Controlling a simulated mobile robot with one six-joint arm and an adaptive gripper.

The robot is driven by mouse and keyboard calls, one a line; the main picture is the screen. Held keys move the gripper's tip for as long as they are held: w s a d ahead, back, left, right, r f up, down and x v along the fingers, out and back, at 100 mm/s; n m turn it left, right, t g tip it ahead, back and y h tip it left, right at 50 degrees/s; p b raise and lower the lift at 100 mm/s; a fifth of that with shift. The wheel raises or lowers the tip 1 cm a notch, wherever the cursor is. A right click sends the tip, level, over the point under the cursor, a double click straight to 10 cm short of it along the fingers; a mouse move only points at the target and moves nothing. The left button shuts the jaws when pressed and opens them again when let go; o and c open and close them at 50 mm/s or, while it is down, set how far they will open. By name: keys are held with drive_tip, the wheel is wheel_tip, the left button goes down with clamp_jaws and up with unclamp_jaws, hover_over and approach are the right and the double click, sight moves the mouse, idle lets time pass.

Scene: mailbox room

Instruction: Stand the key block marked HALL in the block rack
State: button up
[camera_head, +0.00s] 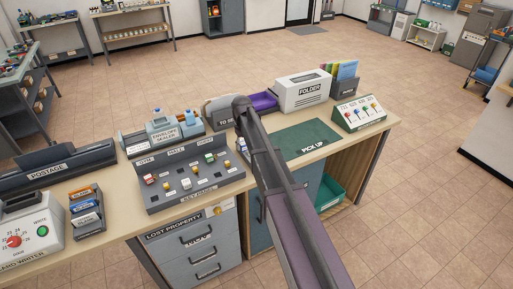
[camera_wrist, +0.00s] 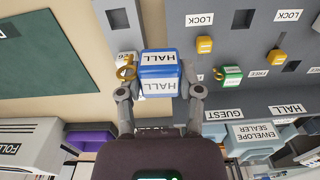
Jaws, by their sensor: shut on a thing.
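My gripper (camera_wrist: 160,90) is shut on a blue block (camera_wrist: 160,72) marked HALL on white labels, one finger on each side of it. A grey rack (camera_wrist: 208,50) with square openings and LOCK, FREE, HALL and GUEST labels lies behind and to the right of the block in the wrist view. In the head view this rack (camera_head: 153,199) stands on the counter with several small coloured blocks. I cannot tell how far the block is from the rack.
A gold key (camera_wrist: 127,72) shows left of the held block, beside a white block. A green block (camera_wrist: 230,76) sits in the rack. The dark green PICK UP mat (camera_head: 302,142) is clear. The envelope sealer (camera_head: 163,130) stands behind the rack, the FOLDER machine (camera_head: 304,92) farther right.

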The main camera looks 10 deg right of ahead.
drive_tip(key=d+f+b, duration=0.3)
drive_tip(key=d, duration=0.3)
drive_tip(key=shift+w+n, duration=0.3)
drive_tip(key=shift+w, duration=0.15)
drive_tip(key=shift+d+f, duration=0.1)
drive_tip(key=shift+f, duration=0.1)
drive_tip(key=shift+f+b, duration=1.8)
drive_tip(key=shift+b, duration=0.1)
drive_tip(key=shift+f+b, duration=0.3)
drive_tip(key=shift+f+b, duration=0.65)
drive_tip(key=shift+f, duration=0.1)
drive_tip(key=shift+f+b, duration=0.25)
drive_tip(key=shift+b, duration=0.1)
